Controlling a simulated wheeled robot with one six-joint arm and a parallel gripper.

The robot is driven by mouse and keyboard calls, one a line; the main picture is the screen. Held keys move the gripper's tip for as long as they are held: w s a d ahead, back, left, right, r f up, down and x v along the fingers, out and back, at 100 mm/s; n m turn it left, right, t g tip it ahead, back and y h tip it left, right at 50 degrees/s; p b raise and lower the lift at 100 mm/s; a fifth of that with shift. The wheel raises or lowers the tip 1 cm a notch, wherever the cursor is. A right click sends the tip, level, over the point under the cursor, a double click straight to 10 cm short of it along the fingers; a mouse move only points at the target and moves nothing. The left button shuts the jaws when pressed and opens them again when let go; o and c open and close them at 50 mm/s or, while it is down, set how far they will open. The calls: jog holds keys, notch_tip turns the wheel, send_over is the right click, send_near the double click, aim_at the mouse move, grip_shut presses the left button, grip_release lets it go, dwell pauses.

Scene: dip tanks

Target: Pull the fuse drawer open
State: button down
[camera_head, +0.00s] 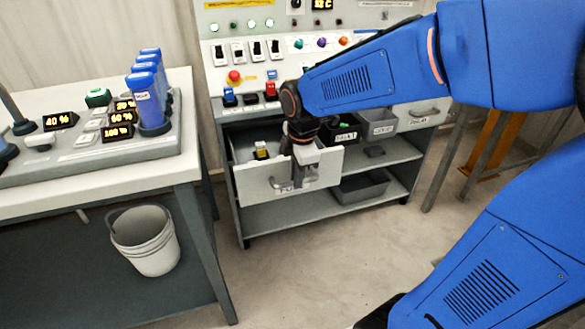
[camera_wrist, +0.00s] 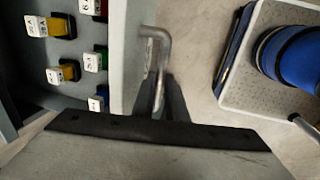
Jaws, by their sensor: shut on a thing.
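The fuse drawer (camera_head: 256,186) stands out from the grey cabinet under the control panel, with its inside showing. Its light grey front (camera_wrist: 127,60) runs down the middle of the wrist view. Its metal bar handle (camera_wrist: 158,36) is between the dark fingers of my gripper (camera_wrist: 160,92), which are shut on it. In the head view my gripper (camera_head: 300,178) is in front of the drawer front and partly hides the handle and label. Several fuses in yellow (camera_wrist: 61,27), green and blue lie inside the drawer; a yellow one (camera_head: 261,151) also shows in the head view.
To the right of the drawer are dark labelled bins (camera_head: 378,128) and another handled drawer (camera_head: 422,115). A grey tray (camera_head: 362,187) is on the lower shelf. A bench (camera_head: 190,170) with a white bucket (camera_head: 146,243) below stands left. Floor before the cabinet is clear.

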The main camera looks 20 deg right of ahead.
jog(key=shift+s, duration=0.35)
jog(key=c, duration=1.8)
grip_release()
jog(key=shift+o, duration=0.2)
jog(key=shift+r, duration=0.1)
jog(key=s+r, duration=0.3)
jog(key=r, duration=1.4)
jog(key=shift+s, duration=0.15)
jog(key=s+d+f+m+t, duration=0.1)
jog(key=s+d+f+m, duration=0.2)
jog(key=s+f+m, duration=0.3)
jog(key=s+d+f+m+t, duration=0.1)
jog(key=s+d+f+m, duration=0.3)
jog(key=s+f+m, duration=0.3)
jog(key=s+m, duration=0.2)
jog(key=m, duration=0.3)
jog(key=shift+s+d+t, duration=0.2)
jog(key=shift+s+t, duration=0.1)
jog(key=shift+s, duration=0.1)
